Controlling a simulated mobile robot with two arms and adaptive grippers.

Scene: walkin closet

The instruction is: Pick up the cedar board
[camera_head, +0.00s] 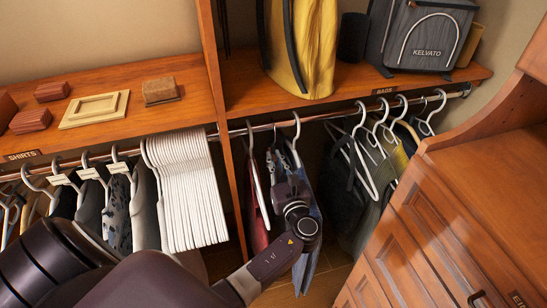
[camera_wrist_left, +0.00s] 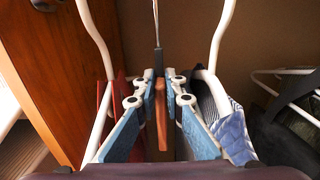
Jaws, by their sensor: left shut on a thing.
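The cedar board (camera_wrist_left: 162,118) is a narrow reddish-brown wooden piece, seen nearly edge-on in the left wrist view. It hangs from a thin metal hook (camera_wrist_left: 156,22) between the fingers. My left gripper (camera_wrist_left: 160,83) is shut on it near its top, one finger on each side. In the head view my left gripper (camera_head: 282,163) is under the rod, between a red garment (camera_head: 259,205) and a blue garment (camera_head: 311,205). I cannot make out the board there; my gripper and wrist cover that spot. My right gripper is not in view.
White hangers stand close on both sides of my left gripper. The metal rod (camera_head: 335,115) runs above, under a wooden shelf (camera_head: 240,92). An upright wooden partition (camera_head: 232,180) is at left, a drawer cabinet (camera_head: 440,220) at right. White empty hangers (camera_head: 187,190) are packed left.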

